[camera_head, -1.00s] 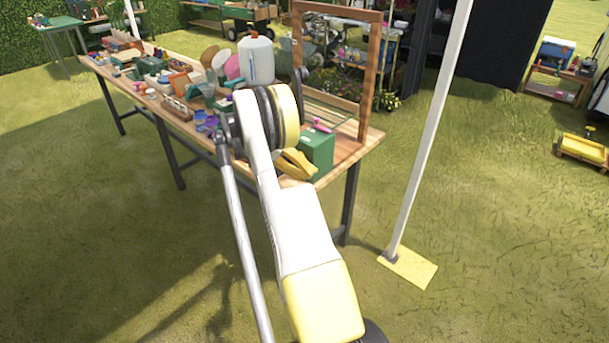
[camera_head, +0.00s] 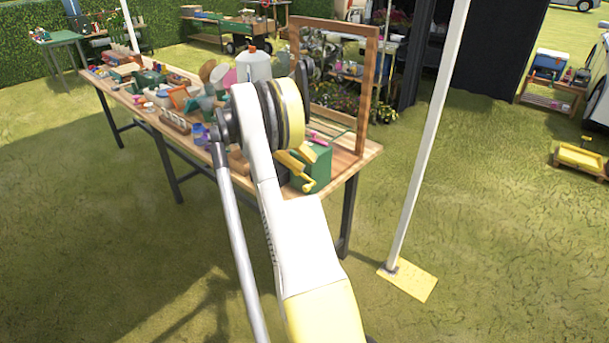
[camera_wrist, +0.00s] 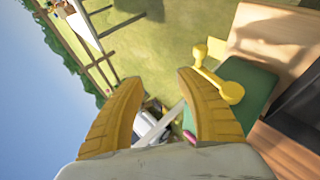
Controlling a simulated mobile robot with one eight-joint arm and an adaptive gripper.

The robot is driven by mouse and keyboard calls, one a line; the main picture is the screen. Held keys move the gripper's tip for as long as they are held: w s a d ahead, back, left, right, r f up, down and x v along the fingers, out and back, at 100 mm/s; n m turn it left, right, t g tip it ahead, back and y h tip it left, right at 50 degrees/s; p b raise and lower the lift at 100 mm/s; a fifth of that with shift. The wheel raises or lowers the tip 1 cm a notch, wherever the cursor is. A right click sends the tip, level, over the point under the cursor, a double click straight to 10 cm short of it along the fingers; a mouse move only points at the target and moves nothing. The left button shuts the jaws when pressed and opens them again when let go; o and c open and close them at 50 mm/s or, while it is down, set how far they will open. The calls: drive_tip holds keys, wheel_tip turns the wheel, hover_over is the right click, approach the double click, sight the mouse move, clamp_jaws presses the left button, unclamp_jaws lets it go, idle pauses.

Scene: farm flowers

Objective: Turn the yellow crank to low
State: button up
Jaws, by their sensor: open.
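The yellow crank (camera_wrist: 217,74) is a short arm with a round knob at each end. It is mounted on the face of a green box (camera_wrist: 252,88) in the wrist view. In the head view the green box (camera_head: 318,168) stands at the near right end of the wooden table, with the yellow crank (camera_head: 306,154) on it, partly hidden by my arm. My gripper (camera_wrist: 187,74) has two yellow fingers spread apart, with nothing between them. In the wrist view the crank lies just right of the right finger, close to its tip; contact cannot be told.
The wooden table (camera_head: 365,151) carries many small items on its left part. A wooden frame (camera_head: 371,90) stands upright behind the box. A white pole (camera_head: 428,140) rises from a yellow foot right of the table. Grass in front is free.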

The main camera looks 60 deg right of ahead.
drive_tip(key=shift+r, duration=0.35)
